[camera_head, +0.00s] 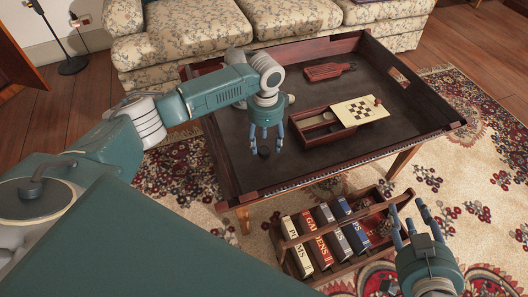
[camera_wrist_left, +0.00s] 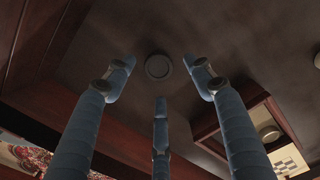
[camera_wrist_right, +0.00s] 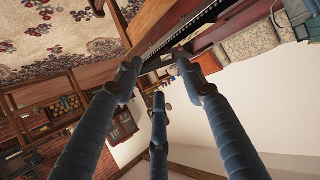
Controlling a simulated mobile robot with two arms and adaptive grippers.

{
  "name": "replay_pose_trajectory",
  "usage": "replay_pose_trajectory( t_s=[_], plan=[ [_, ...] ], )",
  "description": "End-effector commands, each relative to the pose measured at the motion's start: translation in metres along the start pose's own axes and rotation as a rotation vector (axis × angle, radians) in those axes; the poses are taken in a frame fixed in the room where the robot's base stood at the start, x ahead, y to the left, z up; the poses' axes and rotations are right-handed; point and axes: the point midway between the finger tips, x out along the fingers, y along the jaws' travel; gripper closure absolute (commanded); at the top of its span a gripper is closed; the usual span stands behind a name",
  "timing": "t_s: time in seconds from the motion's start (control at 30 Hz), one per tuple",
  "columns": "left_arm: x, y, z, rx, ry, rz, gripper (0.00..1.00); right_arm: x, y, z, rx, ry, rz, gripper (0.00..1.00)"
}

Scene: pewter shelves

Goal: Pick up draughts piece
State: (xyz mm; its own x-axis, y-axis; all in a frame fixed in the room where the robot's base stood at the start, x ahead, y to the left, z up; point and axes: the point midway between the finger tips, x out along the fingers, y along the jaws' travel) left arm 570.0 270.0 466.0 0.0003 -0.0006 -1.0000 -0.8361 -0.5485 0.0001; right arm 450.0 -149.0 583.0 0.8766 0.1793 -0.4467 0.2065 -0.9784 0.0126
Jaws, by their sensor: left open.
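A dark round draughts piece (camera_head: 264,152) lies on the tray-like table top near its front left; it also shows in the left wrist view (camera_wrist_left: 158,66). My left gripper (camera_head: 266,138) is open, points down and is just above the piece. In the left wrist view the piece lies beyond and between the spread fingertips, with no finger seen touching it. My right gripper (camera_head: 414,222) is open and empty, off the front right of the table.
A wooden games box (camera_head: 318,134) with a chequered lid (camera_head: 358,111) sits right of the left gripper; a reddish round piece (camera_head: 378,101) is on the lid. A dark red bottle-shaped board (camera_head: 328,71) lies behind. The raised table rim (camera_head: 450,126) and a book carrier (camera_head: 290,227) are obstacles.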

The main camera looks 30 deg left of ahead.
Motion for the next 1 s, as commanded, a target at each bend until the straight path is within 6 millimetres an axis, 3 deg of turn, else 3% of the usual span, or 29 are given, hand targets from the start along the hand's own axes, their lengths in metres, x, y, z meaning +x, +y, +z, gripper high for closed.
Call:
replay_pose_trajectory(
  t_s=[0.27, 0.57, 0.6, 0.77, 1.0],
  plan=[
    [0.021, 0.000, 0.001, 0.001, -0.002, 0.000, 0.46, 0.002, -0.005, -0.045, 0.000, 0.191, -0.011, 0.60],
    [0.022, 0.000, 0.001, 0.001, -0.001, 0.000, 0.46, 0.001, -0.006, -0.052, 0.000, 0.218, -0.012, 0.60],
    [0.022, 0.000, 0.001, 0.001, -0.001, 0.000, 0.48, 0.001, -0.006, -0.052, 0.000, 0.217, -0.012, 0.60],
    [0.022, 0.000, 0.001, 0.001, -0.001, 0.000, 0.80, 0.001, -0.006, -0.052, 0.000, 0.216, -0.012, 0.60],
    [0.022, 0.000, 0.001, 0.001, -0.001, 0.000, 0.82, 0.001, -0.006, -0.052, 0.000, 0.216, -0.012, 0.60]
  ],
)
